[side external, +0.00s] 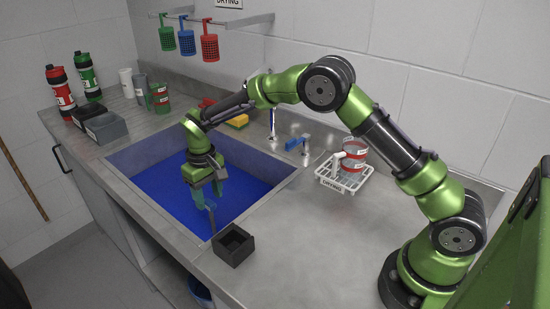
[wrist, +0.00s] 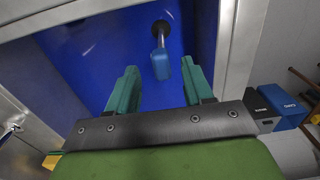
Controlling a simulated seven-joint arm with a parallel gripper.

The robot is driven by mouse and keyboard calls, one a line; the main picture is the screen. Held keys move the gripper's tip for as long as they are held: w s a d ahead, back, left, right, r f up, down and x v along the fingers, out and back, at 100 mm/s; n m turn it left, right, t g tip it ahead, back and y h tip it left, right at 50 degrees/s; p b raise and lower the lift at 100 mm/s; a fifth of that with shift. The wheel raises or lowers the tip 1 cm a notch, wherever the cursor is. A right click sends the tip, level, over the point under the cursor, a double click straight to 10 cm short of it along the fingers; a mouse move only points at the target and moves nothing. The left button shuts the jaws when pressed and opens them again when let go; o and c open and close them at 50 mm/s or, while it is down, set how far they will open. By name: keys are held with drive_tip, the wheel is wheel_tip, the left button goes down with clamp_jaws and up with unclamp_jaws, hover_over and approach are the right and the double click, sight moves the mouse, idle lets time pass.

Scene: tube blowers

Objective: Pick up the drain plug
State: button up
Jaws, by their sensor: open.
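The drain plug (wrist: 162,67) appears in the wrist view as a blue block-shaped handle on a pale stem, running to a dark round part on the blue sink floor. I cannot make it out in the side view. My gripper (side external: 204,203) is over the blue-bottomed sink (side external: 139,150), pointing down near its front edge. Its two teal fingers are apart and empty. In the wrist view my gripper (wrist: 160,80) has the plug's handle ahead, between the lines of its fingers. No contact shows, and the gap in depth is hard to judge.
The sink's metal rim (wrist: 236,45) runs close on the right in the wrist view. A black open box (side external: 234,246) stands on the counter near my gripper. A tap (side external: 271,124) and a white drying rack (side external: 344,178) are behind and right.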

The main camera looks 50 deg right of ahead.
sight(210, 210)
wheel_tip(210, 210, down, 6)
drive_tip(key=shift+a+r, duration=0.1)
drive_tip(key=shift+r, duration=0.05)
idle(0.3)
drive_tip(key=shift+r, duration=0.1)
clamp_jaws()
